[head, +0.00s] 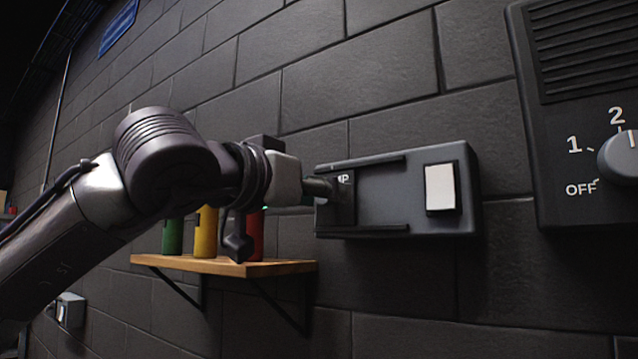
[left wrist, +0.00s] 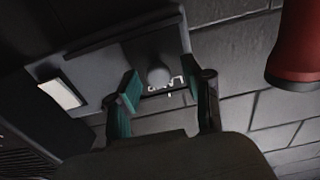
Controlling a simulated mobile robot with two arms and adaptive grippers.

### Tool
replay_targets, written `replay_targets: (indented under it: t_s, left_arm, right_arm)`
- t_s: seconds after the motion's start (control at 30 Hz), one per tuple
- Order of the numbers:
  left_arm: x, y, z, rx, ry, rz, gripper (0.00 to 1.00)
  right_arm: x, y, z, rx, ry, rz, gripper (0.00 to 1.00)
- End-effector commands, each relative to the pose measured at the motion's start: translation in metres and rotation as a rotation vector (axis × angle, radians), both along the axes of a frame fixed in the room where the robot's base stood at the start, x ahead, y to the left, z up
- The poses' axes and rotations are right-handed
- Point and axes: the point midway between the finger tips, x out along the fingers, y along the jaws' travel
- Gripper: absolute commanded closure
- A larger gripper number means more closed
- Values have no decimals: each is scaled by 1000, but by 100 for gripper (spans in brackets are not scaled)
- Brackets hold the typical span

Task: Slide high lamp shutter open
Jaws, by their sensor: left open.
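A grey lamp box (head: 385,218) is mounted on the brick wall, with dark rails along its top and bottom. Its dark shutter plate (head: 343,215), with white lettering partly hidden, sits at the box's left end. A white panel (head: 440,187) at the right end is uncovered; it also shows in the left wrist view (left wrist: 60,94). My left gripper (head: 316,188) is at the shutter's face. In the left wrist view, its open fingers (left wrist: 168,84) stand on either side of the shutter's round knob (left wrist: 158,76). I cannot tell whether they touch it. My right gripper is not in view.
A wooden shelf (head: 225,264) below my left arm holds green (head: 172,236), yellow (head: 206,232) and red (head: 256,237) cylinders. A dark panel with a dial (head: 622,158) is on the wall at the right. Bare wall lies below the lamp box.

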Motion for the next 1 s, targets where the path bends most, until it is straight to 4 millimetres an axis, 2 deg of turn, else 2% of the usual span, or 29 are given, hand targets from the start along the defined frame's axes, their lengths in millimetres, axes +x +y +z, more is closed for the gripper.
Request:
replay_targets:
  t_s: [0.27, 0.57, 0.87, 1.0]
  left_arm:
    - [1, -1, 0, 0, 0, -1, 50]
    - [1, -1, 0, -1, -1, 0, 100]
    - [0, -2, 0, -1, -1, -1, 100]
    - [-14, -20, 0, 1, -5, -6, 100]
  right_arm:
    - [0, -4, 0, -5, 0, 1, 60]
    - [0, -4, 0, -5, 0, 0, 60]
    - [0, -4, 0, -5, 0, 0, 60]
    - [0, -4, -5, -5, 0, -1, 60]
